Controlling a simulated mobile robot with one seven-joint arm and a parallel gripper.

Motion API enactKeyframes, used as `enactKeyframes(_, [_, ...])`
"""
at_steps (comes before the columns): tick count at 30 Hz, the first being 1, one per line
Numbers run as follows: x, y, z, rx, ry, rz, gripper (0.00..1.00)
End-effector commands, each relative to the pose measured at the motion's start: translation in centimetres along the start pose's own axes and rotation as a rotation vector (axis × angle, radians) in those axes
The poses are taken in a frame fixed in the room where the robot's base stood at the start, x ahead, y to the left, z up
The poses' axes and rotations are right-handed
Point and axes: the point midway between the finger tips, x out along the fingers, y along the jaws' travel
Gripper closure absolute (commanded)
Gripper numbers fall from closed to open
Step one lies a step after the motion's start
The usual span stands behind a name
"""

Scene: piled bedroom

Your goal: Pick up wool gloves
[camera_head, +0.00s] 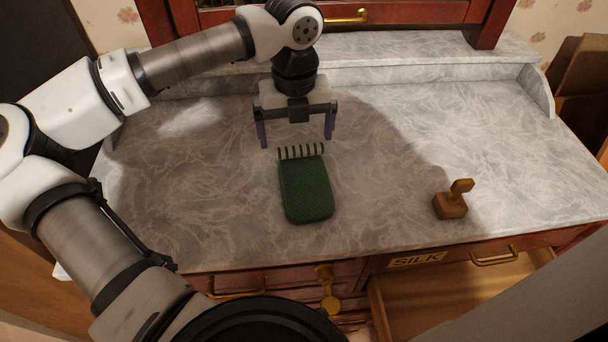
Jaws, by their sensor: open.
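The wool gloves (306,190) show as a dark green knitted bundle with a striped green and cream cuff at its far end. They lie flat on the marble top of the dresser, near the middle. My gripper (297,140) is open and points down over the far, cuff end of the gloves. Its two dark fingers are spread wider than the cuff, one to each side. Nothing is between the fingertips that I can see as held. The exact height of the fingertips above the marble is hard to tell.
A small brown wooden stamp-like object (450,205) stands on the marble top (400,150) at the right. A raised marble ledge (420,50) runs along the back. An open drawer (440,295) juts out below at the front right. The marble around the gloves is clear.

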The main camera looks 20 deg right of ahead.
Motion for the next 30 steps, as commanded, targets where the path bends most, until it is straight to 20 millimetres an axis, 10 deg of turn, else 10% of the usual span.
enactKeyframes(19, [5.0,-0.6,0.0,0.002,0.000,-0.001,0.01])
enactKeyframes(30, [4.9,-0.6,0.0,0.001,0.000,-0.001,0.41])
